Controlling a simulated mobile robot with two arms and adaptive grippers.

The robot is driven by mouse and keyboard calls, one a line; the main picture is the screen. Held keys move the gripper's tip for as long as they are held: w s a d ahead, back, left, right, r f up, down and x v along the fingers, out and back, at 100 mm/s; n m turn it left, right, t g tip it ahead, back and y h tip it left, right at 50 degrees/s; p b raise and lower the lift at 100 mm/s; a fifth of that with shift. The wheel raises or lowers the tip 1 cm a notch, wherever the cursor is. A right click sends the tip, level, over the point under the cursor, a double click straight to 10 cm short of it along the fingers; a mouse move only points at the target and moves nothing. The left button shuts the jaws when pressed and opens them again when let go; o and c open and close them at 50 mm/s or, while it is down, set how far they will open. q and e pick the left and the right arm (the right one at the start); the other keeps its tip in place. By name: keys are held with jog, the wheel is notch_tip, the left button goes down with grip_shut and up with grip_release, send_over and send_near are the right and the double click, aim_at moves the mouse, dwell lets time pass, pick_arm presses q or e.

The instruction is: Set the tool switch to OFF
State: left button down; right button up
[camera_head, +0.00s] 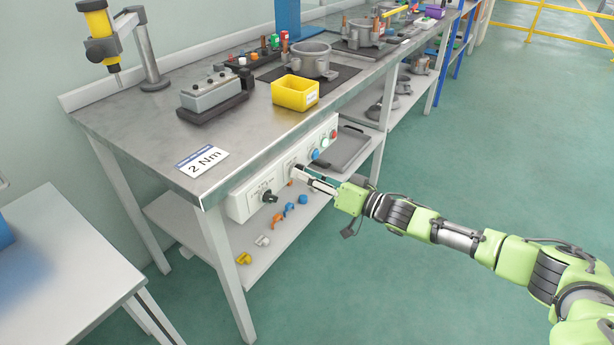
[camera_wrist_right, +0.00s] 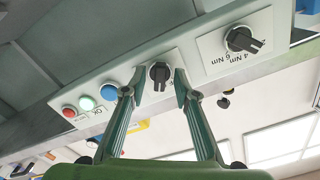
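The white control panel (camera_head: 246,202) runs along the front edge of the workbench (camera_head: 150,137). In the right wrist view, which is upside down, a black rotary switch (camera_wrist_right: 160,75) sits on its plate in the middle of the panel. I cannot read its position label. My right gripper (camera_head: 299,173) reaches in from the right. In the wrist view my right gripper (camera_wrist_right: 155,88) is open, with one finger on each side of the switch knob; I cannot tell whether they touch it. In the head view the gripper hides most of this switch. My left gripper is not in view.
A second black knob (camera_head: 269,197), marked 4 Nm and 6 Nm, sits beside it on the panel. Coloured parts lie on the lower shelf (camera_head: 235,252).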

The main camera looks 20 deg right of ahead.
jog(key=c, duration=0.7)
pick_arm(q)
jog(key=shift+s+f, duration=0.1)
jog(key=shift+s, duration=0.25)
pick_arm(e)
grip_shut()
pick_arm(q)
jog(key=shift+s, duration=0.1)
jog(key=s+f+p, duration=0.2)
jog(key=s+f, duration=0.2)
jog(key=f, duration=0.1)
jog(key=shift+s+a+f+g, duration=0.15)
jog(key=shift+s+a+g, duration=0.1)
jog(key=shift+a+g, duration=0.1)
pick_arm(e)
jog(key=shift+n, duration=5.9)
